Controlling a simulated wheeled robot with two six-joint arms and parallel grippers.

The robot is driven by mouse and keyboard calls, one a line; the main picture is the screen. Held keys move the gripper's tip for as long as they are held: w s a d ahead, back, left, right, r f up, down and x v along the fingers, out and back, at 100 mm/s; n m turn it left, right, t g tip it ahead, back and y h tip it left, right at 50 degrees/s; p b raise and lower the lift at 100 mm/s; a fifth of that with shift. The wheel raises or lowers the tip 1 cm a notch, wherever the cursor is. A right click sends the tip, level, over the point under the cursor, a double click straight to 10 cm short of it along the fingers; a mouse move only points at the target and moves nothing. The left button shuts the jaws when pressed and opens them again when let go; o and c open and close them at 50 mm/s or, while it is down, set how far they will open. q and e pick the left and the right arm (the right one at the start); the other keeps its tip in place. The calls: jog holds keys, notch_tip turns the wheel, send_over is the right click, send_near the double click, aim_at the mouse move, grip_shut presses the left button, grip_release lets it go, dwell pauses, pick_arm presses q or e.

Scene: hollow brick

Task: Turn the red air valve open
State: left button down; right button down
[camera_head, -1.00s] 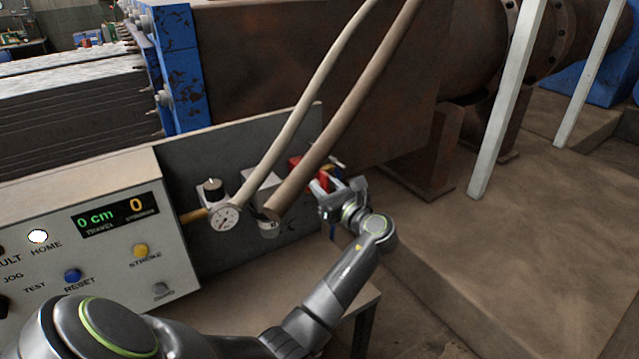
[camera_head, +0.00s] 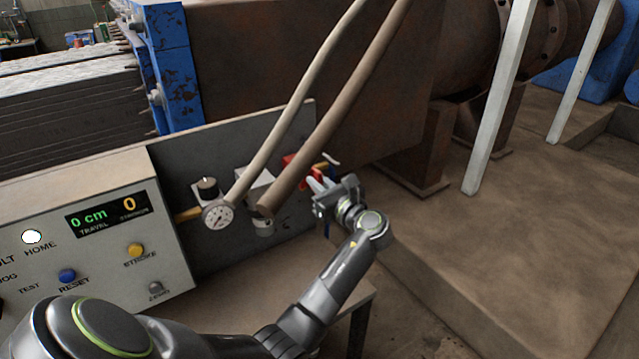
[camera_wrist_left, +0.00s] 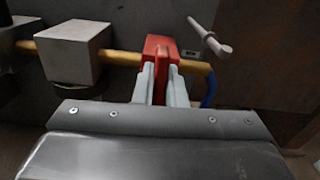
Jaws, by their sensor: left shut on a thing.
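The red air valve (camera_head: 292,163) sits on a brass pipe at the right end of the grey panel. In the left wrist view, its red handle (camera_wrist_left: 160,46) crosses the pipe and points toward my gripper. My left gripper (camera_head: 317,186) is at the valve, with its two pale fingers on either side of the handle. The fingers (camera_wrist_left: 160,82) are shut on the handle in the wrist view. The handle's near end is hidden between the fingers and behind the gripper body. My right gripper is not in view.
A pressure gauge (camera_head: 218,214) and a grey block (camera_wrist_left: 74,55) lie left of the valve on the same line. Two thick hoses (camera_head: 345,110) slant in front of the panel. A white T-shaped lever (camera_wrist_left: 210,38) and a blue hose (camera_wrist_left: 209,92) are right of the valve.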

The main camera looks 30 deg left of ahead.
pick_arm(q)
jog(key=n+b, duration=0.1)
jog(key=n, duration=0.2)
jog(key=f+n+b, duration=0.1)
jog(key=n, duration=0.2)
jog(key=s+n+b, duration=0.1)
jog(key=n, duration=0.2)
jog(key=shift+a+f+b, duration=0.15)
jog(key=shift+a+b, duration=0.05)
jog(key=shift+b, duration=0.1)
jog(key=n+b, duration=0.1)
jog(key=n, duration=0.1)
jog(key=n+b, duration=0.3)
jog(key=n, duration=0.1)
jog(key=shift+s+f, duration=0.2)
jog(key=shift+f, duration=0.15)
jog(key=shift+n+b, duration=0.7)
jog(key=shift+n, duration=0.4)
jog(key=shift+r, duration=0.1)
jog(key=c, duration=1.5)
grip_release()
jog(key=shift+w, duration=0.15)
